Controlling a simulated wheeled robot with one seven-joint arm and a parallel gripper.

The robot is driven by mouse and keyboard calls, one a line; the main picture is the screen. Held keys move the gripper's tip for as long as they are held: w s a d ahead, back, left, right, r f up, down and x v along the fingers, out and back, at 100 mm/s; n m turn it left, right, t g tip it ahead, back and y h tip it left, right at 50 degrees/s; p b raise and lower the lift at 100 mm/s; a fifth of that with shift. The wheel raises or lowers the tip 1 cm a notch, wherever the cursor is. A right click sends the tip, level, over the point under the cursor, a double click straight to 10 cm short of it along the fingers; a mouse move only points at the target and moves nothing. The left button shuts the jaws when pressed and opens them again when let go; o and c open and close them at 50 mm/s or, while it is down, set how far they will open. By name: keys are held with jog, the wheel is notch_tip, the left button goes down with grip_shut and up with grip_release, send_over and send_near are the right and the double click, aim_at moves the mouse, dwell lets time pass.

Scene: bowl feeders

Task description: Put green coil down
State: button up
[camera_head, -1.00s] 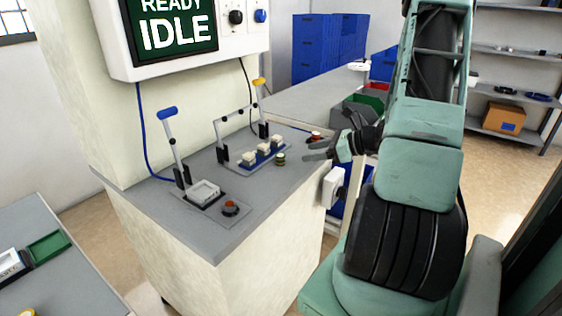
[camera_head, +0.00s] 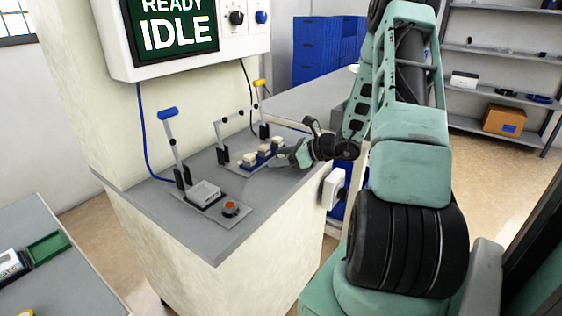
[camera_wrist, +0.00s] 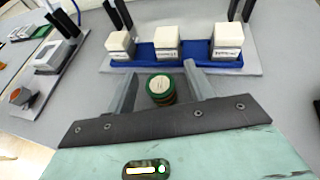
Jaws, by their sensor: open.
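The green coil (camera_wrist: 160,90) is a short round piece with a green rim and a pale top. In the wrist view it stands on the grey bench top between the two fingers of my gripper (camera_wrist: 158,88). The fingers are open, with a gap visible on each side of the coil. In the head view my gripper (camera_head: 284,158) is low over the bench beside the blue tray, and it hides the coil there.
A blue tray (camera_wrist: 188,66) with white blocks stands just beyond the coil. Levers and a red button (camera_head: 230,207) are on the bench to the left. A wall screen (camera_head: 172,28) reads READY IDLE. The bench front is clear.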

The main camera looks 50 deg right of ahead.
jog(key=c, duration=1.1)
jog(key=shift+r, duration=0.1)
jog(key=shift+c, duration=0.2)
